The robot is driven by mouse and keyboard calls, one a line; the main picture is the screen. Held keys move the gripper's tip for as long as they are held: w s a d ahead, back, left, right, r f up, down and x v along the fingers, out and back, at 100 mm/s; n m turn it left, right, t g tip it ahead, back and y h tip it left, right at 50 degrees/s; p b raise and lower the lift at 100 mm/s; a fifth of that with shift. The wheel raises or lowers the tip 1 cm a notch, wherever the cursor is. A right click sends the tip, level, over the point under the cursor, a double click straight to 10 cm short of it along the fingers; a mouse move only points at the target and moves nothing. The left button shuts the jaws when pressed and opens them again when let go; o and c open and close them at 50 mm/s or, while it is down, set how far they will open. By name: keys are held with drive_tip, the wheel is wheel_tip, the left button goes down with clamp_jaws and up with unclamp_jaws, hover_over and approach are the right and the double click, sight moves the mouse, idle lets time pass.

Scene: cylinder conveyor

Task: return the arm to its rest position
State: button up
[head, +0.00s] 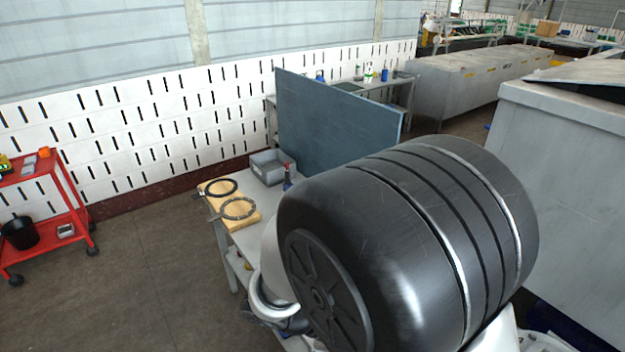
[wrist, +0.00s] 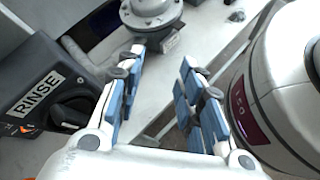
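My gripper (wrist: 162,62) shows in the wrist view. Its two white fingers with blue pads stand apart, and nothing is held between them. A dark panel marked RINSE (wrist: 40,92), with a black knob, is to the left of the fingers. A round grey metal flange (wrist: 150,10) lies beyond the fingertips, at the top. The gripper cannot be made out in the head view, where a large dark rounded body blocks the lower right.
In the head view, a workbench (head: 233,262) carries a wooden board (head: 243,212) with two rings and a grey bin (head: 262,172). A blue-grey partition (head: 335,125) stands behind. A red cart (head: 68,180) is at far left. The floor (head: 130,270) between is clear.

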drive_tip(key=s+r+m+t+y+b, duration=0.5)
drive_tip(key=s+m+y, duration=0.3)
drive_tip(key=m+y, duration=0.3)
drive_tip(key=shift+a+m+b, duration=0.25)
drive_tip(key=shift+m+b, duration=0.15)
drive_tip(key=shift+m, duration=0.5)
drive_tip(key=shift+c, duration=0.3)
idle(0.5)
